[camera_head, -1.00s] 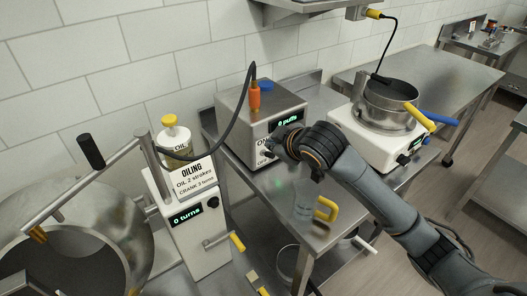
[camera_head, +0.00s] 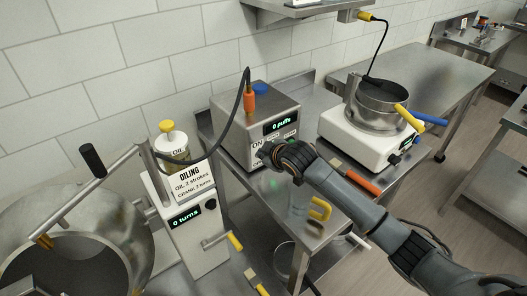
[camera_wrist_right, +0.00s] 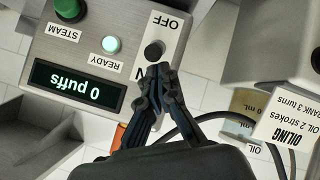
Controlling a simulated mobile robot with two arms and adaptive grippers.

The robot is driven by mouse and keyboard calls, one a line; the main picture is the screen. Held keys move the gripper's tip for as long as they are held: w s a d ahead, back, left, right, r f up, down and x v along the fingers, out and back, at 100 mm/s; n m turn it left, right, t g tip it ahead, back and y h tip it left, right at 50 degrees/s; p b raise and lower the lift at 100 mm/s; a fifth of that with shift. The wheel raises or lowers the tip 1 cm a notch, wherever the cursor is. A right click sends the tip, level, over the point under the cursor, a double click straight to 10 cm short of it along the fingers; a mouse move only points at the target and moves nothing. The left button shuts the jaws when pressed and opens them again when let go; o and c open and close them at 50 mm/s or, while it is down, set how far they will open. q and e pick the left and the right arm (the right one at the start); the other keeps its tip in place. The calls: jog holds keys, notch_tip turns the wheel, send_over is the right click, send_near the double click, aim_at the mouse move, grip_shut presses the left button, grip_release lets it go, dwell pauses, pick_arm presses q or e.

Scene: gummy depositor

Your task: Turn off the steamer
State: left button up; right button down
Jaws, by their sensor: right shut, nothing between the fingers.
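The steamer is the steel box (camera_head: 230,116) against the wall, with a lit "0 puffs" display. In the right wrist view, the box shows upside down (camera_wrist_right: 118,24). Its black round switch knob (camera_wrist_right: 154,50) sits between the OFF label (camera_wrist_right: 170,22) and the ON label, which is mostly hidden by my fingers. The READY lamp (camera_wrist_right: 111,45) glows green. My right gripper (camera_head: 264,151) is at the steamer's front. In the right wrist view, its closed, empty fingertips (camera_wrist_right: 158,72) are right at the knob's ON side. I cannot tell whether they touch. My left gripper is out of view.
A green STEAM button (camera_wrist_right: 68,10) is on the same panel. The oiling machine (camera_head: 187,233) stands left of the steamer, with a dark hose looping above. A white cooker with a pot (camera_head: 375,108) stands right. A yellow-handled jug (camera_head: 320,208) is below my forearm.

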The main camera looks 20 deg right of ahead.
jog(key=shift+w+f, duration=0.1)
jog(key=t+b, duration=0.1)
jog(key=s+f+t+b, duration=0.1)
jog(key=f+y+b, duration=0.1)
jog(key=shift+s+d+f+t+b, duration=0.1)
jog(key=shift+s+d+t+b, duration=0.15)
jog(key=shift+t+b, duration=0.15)
dwell(0.4)
jog(key=shift+r+p, duration=0.8)
jog(key=shift+p, duration=0.15)
